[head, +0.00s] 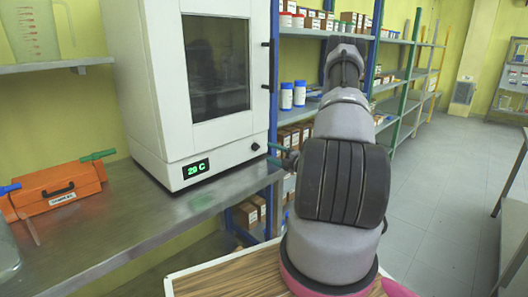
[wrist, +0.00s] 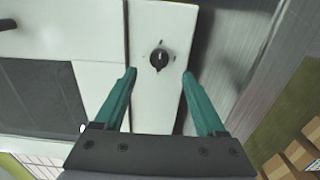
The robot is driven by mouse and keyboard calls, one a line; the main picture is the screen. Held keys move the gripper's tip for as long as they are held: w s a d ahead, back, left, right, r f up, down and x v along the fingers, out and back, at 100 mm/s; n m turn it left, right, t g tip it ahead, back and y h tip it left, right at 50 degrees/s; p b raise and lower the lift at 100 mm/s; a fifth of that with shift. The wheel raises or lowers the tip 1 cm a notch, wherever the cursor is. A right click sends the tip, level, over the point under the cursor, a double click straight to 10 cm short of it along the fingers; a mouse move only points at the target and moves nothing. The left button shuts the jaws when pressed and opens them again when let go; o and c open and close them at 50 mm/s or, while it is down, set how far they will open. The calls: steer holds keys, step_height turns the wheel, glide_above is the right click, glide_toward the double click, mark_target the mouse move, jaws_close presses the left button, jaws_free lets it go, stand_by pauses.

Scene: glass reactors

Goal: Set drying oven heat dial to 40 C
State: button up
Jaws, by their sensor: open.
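The white drying oven (head: 160,95) stands on a steel bench, its dark door window facing me. Its green display (head: 196,169) seems to read 29 C. The small black heat dial (head: 255,146) is on the lower right of the oven front. In the wrist view the dial (wrist: 159,58) shows a pale pointer line and lies just beyond the fingertips, centred between them. My gripper (wrist: 159,75) is open and empty, with its green fingers apart and not touching the dial. In the head view my arm partly hides my gripper (head: 270,155).
Shelves with boxes and white-blue bottles (head: 287,96) stand behind my arm. A wood-topped surface (head: 235,275) is in front. Floor is clear at right.

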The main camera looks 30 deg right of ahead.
steer(key=v, duration=0.3)
steer(key=shift+s+d, duration=0.1)
steer(key=shift+s, duration=0.2)
steer(key=s+a+r+n+g+y, duration=0.35)
steer(key=a+r+n+g, duration=0.25)
steer(key=a+r+n, duration=0.55)
steer(key=s+a+r+n+g+y, duration=0.3)
steer(key=s+a+r+n+g, duration=0.3)
steer(key=a+r+n, duration=0.5)
steer(key=s+r+n+t+h, duration=0.1)
steer(key=s+r+n+h, duration=0.4)
steer(key=s+n, duration=0.3)
steer(key=s+r+n+t+h, duration=0.1)
steer(key=s+r+n+h, duration=0.4)
steer(key=n, duration=1)
steer(key=shift+s+r+h, duration=0.35)
steer(key=shift+s+r, duration=1.15)
steer(key=shift+s, duration=0.75)
